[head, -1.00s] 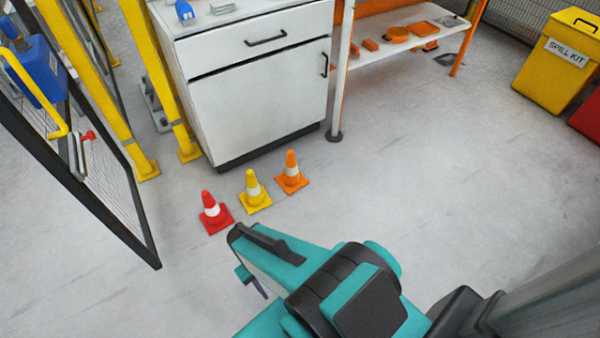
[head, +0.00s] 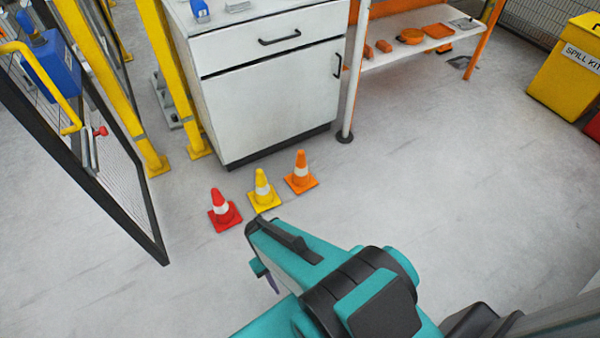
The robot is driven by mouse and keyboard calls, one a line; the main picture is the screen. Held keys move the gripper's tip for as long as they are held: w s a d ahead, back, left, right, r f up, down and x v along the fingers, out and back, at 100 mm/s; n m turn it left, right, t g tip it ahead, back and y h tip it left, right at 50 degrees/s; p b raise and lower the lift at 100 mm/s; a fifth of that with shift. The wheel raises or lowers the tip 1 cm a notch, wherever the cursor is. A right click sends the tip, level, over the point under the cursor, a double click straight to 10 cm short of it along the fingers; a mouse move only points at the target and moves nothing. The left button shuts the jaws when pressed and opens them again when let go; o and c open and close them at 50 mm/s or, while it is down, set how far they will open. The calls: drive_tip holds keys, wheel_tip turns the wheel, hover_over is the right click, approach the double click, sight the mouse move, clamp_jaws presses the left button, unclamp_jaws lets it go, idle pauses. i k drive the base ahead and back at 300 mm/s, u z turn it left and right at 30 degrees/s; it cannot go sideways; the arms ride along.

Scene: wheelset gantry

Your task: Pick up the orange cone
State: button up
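The orange cone (head: 301,172) with a white band stands upright on the grey floor, at the right end of a row of 3 cones, in front of the white cabinet. The yellow cone (head: 262,190) stands in the middle and the red cone (head: 223,210) at the left. My teal and black arm reaches in from the lower right, its upper end just below the yellow cone in the picture and apart from the orange cone. My gripper's fingers cannot be made out clearly, so I cannot tell whether they are open.
The white cabinet (head: 265,90) stands close behind the cones. A shelf (head: 410,50) with orange parts is at the upper right, its white post (head: 353,75) near the cabinet. A black-framed mesh gate (head: 110,180) is at left. A yellow spill kit bin (head: 568,75) stands far right. Floor right of the cones is clear.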

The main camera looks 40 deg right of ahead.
sight(301, 180)
drive_tip(key=u, duration=0.1)
drive_tip(key=i, duration=1)
drive_tip(key=u, duration=0.3)
